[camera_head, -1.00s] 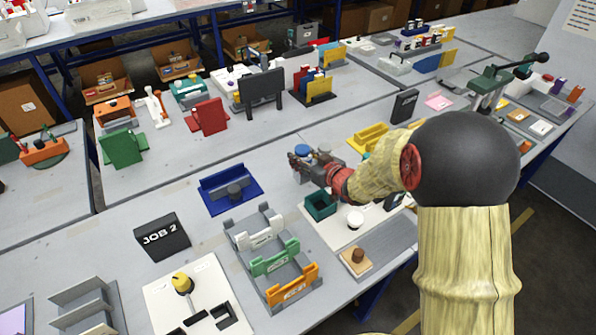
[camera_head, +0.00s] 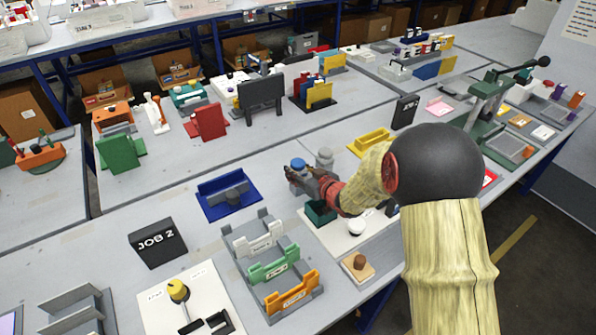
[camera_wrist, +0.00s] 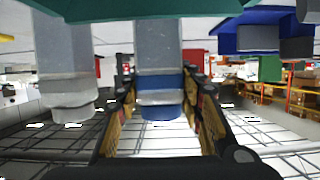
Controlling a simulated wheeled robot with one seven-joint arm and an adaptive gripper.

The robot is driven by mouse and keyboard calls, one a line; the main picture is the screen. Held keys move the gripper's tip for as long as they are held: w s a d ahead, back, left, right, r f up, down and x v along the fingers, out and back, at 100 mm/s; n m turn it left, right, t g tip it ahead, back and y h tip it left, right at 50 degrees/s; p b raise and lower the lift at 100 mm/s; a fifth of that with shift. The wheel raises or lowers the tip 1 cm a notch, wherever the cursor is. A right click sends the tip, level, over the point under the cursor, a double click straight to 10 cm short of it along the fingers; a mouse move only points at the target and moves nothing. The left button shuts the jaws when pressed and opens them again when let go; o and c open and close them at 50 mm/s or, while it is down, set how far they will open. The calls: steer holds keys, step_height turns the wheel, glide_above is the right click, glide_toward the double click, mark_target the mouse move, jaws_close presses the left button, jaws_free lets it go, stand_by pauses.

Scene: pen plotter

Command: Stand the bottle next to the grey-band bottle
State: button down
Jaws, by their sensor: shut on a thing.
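The bottle with a blue band and blue cap (camera_head: 298,165) is between the fingers of my gripper (camera_head: 303,180), which is shut on it. In the wrist view the held bottle (camera_wrist: 158,50) is in the middle, between both fingers (camera_wrist: 160,88), and looks upside down in that picture. The grey-band bottle (camera_head: 324,159) stands just right of and behind the held one in the head view. In the wrist view the grey-band bottle (camera_wrist: 65,65) is to the left, with a gap between the two. Whether the held bottle's base touches the table is hidden.
A dark green box (camera_head: 318,214) is just in front of my gripper. A blue holder (camera_head: 228,195) is to the left and a yellow tray (camera_head: 370,142) to the right. White, green and orange holders (camera_head: 270,258) stand nearer. Bare table lies behind the bottles.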

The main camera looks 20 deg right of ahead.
steer(key=c, duration=1.2)
jaws_free()
steer(key=shift+r, duration=0.1)
steer(key=shift+s+d+r+p, duration=0.1)
steer(key=shift+s+r+p, duration=0.1)
steer(key=shift+p, duration=0.1)
steer(key=p+v, duration=0.4)
steer(key=v, duration=0.7)
steer(key=s+d+r+m+g+h, duration=0.35)
steer(key=s+r+h, duration=0.35)
steer(key=r, duration=0.6)
steer(key=s+a+r+g+y, duration=0.1)
steer(key=s+a, duration=0.1)
steer(key=s, duration=0.6)
steer(key=s+a+r+g, duration=0.1)
steer(key=s+a+g, duration=0.1)
steer(key=s, duration=0.5)
steer(key=s+a+r+g+y, duration=0.1)
steer(key=s+a+r, duration=0.1)
steer(key=s, duration=0.6)
steer(key=shift+s+a+y, duration=0.3)
steer(key=shift+a, duration=0.15)
